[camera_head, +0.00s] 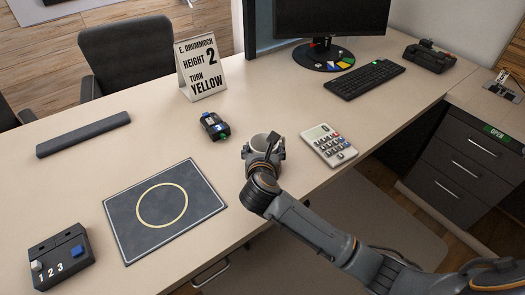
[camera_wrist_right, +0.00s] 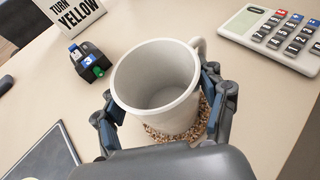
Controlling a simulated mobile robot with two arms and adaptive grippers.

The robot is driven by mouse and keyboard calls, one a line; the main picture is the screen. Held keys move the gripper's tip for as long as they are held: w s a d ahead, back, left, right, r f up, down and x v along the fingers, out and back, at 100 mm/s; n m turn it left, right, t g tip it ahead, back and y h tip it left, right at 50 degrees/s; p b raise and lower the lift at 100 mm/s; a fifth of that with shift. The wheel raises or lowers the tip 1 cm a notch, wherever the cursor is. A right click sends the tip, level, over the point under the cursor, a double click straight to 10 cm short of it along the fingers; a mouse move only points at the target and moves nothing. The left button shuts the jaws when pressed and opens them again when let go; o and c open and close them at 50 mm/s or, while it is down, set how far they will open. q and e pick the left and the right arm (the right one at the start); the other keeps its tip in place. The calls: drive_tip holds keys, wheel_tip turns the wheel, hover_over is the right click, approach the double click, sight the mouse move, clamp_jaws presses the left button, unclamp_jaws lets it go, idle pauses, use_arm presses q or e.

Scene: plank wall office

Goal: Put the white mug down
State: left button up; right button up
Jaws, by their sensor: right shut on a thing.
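The white mug (camera_head: 258,141) stands upright and empty at the front of the desk, between my right gripper's fingers (camera_head: 264,155). In the right wrist view the mug (camera_wrist_right: 158,90) sits between the two finger pads (camera_wrist_right: 160,108), which close on its sides. Its handle points to the upper right. A speckled brown coaster (camera_wrist_right: 207,122) shows under the mug. I cannot tell whether the mug's base touches it. My left gripper is not in view.
A dark mat with a yellow ring (camera_head: 116,214) lies left of the mug. A calculator (camera_head: 328,145) lies to the right, and a small dark block device (camera_head: 214,126) behind left. A sign (camera_head: 201,68), keyboard (camera_head: 364,80) and numbered box (camera_head: 57,261) also stand on the desk (camera_head: 140,148).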

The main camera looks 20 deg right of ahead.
drive_tip(key=shift+d+f, duration=0.1)
drive_tip(key=shift+d, duration=0.1)
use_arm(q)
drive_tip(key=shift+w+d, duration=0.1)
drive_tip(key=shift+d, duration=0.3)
use_arm(e)
drive_tip(key=o, duration=1.4)
drive_tip(key=shift+a, duration=0.1)
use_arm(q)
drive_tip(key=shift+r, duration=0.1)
use_arm(e)
drive_tip(key=shift+s+a, duration=0.15)
drive_tip(key=shift+s, duration=0.15)
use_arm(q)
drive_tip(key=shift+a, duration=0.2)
use_arm(e)
drive_tip(key=v, duration=1.1)
drive_tip(key=shift+s+r, duration=0.15)
drive_tip(key=shift+r, duration=0.15)
